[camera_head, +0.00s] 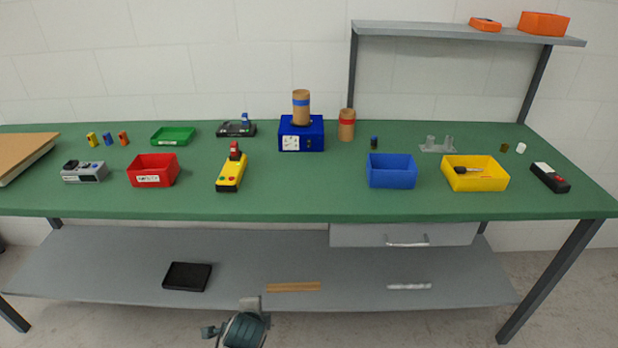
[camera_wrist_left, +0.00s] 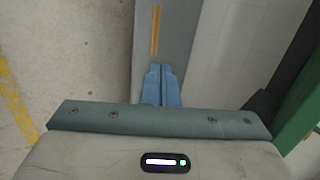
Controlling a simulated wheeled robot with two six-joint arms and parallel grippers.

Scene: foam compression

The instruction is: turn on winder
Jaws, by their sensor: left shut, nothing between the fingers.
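A blue box-shaped machine (camera_head: 301,137) stands at the back middle of the green table, apparently the winder. It has a white dial panel (camera_head: 291,143) on its front, and a cardboard tube with a blue band (camera_head: 301,107) stands upright on top. Its on or off state cannot be told. My left gripper (camera_wrist_left: 162,68) is shut and empty in the left wrist view, with a wooden strip on the lower shelf beyond its tips. A grey-teal part of my arm shows at the bottom of the head view, in front of the table and away from the machine. My right gripper is not seen.
The green table (camera_head: 330,190) holds a yellow button box (camera_head: 231,175), a red bin (camera_head: 153,171), a blue bin (camera_head: 391,171), a yellow bin (camera_head: 473,180) and a cardboard tube with a red band (camera_head: 346,125). A lower shelf (camera_head: 120,265) carries a wooden strip (camera_head: 293,287). The front middle of the tabletop is clear.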

